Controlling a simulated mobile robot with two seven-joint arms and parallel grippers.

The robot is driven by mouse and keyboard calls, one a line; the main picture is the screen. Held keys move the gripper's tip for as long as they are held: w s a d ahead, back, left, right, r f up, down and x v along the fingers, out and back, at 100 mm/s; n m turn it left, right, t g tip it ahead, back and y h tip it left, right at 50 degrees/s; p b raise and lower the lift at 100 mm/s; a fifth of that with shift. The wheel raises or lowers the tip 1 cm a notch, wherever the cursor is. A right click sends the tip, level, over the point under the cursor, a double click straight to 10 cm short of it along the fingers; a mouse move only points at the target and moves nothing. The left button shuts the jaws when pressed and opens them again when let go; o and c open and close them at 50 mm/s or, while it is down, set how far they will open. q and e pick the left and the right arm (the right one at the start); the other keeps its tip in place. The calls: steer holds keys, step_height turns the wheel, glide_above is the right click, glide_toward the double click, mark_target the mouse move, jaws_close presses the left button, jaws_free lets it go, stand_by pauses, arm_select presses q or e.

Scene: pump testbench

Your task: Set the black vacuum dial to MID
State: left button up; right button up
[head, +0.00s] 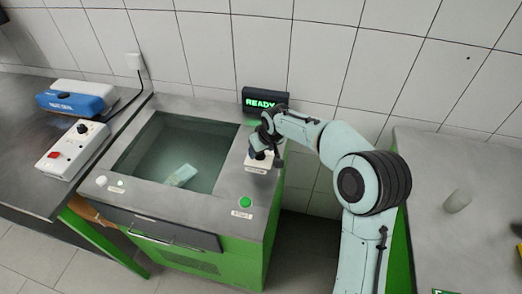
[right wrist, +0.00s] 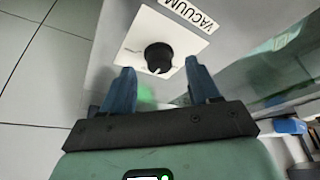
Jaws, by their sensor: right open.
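The black vacuum dial (right wrist: 158,58) is a round knob on a white plate (right wrist: 185,35) in the right wrist view. A label beside it reads VACUUM (right wrist: 190,17). Its pointer setting is too small to read. My right gripper (right wrist: 161,78) is open, with its two blue fingers on either side below the dial and nothing between them; I cannot tell if they touch it. In the head view the right gripper (head: 262,150) is over the white plate on the bench and hides most of the dial. My left gripper is not in view.
A green-sided bench has a sunken basin (head: 150,150) with a pale block (head: 181,175) in it. A READY display (head: 264,102) stands behind the gripper. A green button (head: 245,202) is in front. A white control box (head: 72,148) and blue case (head: 75,100) sit at left.

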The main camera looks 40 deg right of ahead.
steer(key=v, duration=1.1)
steer(key=shift+s+r, duration=0.2)
steer(key=shift+r, duration=0.15)
